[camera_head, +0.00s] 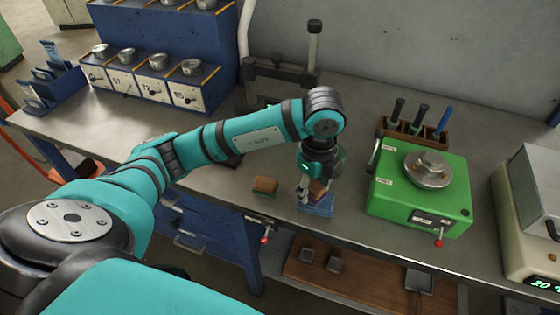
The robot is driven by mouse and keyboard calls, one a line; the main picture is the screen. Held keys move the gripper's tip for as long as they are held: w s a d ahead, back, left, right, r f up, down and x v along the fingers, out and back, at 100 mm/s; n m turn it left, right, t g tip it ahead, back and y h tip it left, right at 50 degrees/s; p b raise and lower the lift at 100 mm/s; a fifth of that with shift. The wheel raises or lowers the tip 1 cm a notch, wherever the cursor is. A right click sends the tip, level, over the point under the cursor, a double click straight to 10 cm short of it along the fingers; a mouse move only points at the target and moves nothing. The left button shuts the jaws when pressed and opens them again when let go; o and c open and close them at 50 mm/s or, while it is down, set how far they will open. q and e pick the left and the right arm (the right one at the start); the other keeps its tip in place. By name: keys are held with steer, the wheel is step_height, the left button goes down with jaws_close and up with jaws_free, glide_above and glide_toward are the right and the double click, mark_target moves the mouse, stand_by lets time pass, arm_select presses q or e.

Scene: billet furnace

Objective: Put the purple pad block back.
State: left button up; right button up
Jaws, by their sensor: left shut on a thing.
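My left gripper (312,192) points down over the bench, in front of the green machine's left side. It is shut on the purple pad block (319,187), a small brown block with a purplish side, mostly hidden by the fingers. A blue block-like piece (317,208) lies directly below it on the bench. I cannot tell whether the held block touches that piece. Another brown block (265,184) with a green underside lies on the bench to the left, apart from the gripper. My right gripper is not in view.
A green machine (402,208) with a round metal top stands to the right, with a wooden rack (412,133) of handled tools behind it. A dark clamp stand (280,72) rises at the back. A blue stepped rack (210,75) holds metal cups. A wooden shelf (350,279) is below the bench edge.

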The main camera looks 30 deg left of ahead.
arm_select(q)
steer(key=p, duration=0.4)
glide_above(280, 162)
steer(key=shift+f, duration=0.7)
step_height(280, 162, down, 3)
steer(key=shift+r+p, duration=0.1)
steer(key=shift+p, duration=0.55)
steer(key=shift+f, duration=0.4)
steer(key=shift+f, duration=0.15)
steer(key=o, duration=1.1)
steer(key=shift+o, duration=0.2)
